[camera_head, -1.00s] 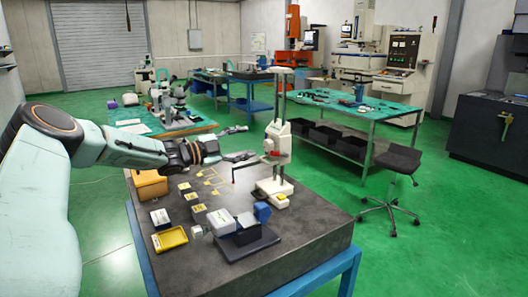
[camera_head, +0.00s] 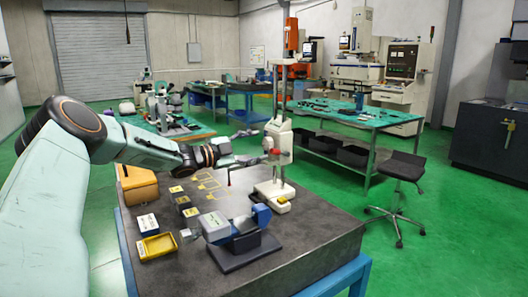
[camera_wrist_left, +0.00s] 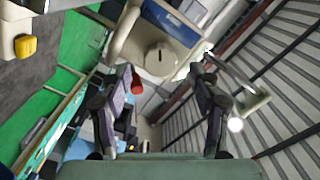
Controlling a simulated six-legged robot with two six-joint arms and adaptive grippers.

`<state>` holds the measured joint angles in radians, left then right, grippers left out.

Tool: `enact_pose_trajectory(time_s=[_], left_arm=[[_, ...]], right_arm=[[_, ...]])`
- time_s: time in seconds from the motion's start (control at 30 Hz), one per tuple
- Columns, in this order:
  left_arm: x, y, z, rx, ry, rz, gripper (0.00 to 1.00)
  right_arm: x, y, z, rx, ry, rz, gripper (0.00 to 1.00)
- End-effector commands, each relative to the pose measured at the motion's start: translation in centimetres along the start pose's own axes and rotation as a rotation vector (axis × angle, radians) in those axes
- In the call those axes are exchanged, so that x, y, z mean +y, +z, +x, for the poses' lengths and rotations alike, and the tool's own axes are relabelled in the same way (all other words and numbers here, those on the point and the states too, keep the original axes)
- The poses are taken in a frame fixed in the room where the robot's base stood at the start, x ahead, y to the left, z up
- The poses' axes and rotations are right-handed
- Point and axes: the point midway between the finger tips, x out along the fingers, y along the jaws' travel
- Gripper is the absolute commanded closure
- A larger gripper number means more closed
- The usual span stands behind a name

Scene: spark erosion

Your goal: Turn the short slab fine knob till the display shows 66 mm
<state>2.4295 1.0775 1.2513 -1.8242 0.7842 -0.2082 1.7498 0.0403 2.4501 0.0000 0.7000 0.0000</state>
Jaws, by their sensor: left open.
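A pale height gauge (camera_head: 281,135) stands upright on the dark slab (camera_head: 310,232), on a white base with a yellow part. Its head carries a blue-framed display (camera_wrist_left: 175,18), turned so that I cannot read a number. A pale round knob (camera_wrist_left: 160,58) on the head faces the left wrist camera. A small red part (camera_wrist_left: 136,83) shows beside the left finger in that view. My left gripper (camera_head: 255,147) is open beside the gauge head; in the left wrist view its fingers (camera_wrist_left: 166,78) straddle the knob's direction. I cannot tell whether they touch it. My right gripper is not in view.
A stool (camera_head: 402,180) stands right of the slab. Green floor is open in front of it.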

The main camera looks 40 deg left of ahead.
Motion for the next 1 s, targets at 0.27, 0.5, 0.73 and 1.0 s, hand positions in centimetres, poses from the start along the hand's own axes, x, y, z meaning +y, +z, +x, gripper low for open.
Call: enact_pose_trajectory(time_s=[0.27, 0.5, 0.73, 1.0], left_arm=[[0.1, 0.1, 3.0, 0.001, 0.003, 0.003, 0.38], [-0.1, 0.2, 3.6, 0.002, 0.001, 0.0, 0.38], [-0.1, 0.2, 3.6, 0.002, 0.0, 0.0, 0.44], [-0.1, 0.2, 3.6, 0.002, 0.0, 0.0, 0.67]], right_arm=[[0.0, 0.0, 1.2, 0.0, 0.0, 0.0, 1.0], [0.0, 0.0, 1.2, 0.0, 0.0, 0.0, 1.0], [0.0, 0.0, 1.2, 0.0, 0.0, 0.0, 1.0], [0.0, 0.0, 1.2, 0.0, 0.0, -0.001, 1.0]])
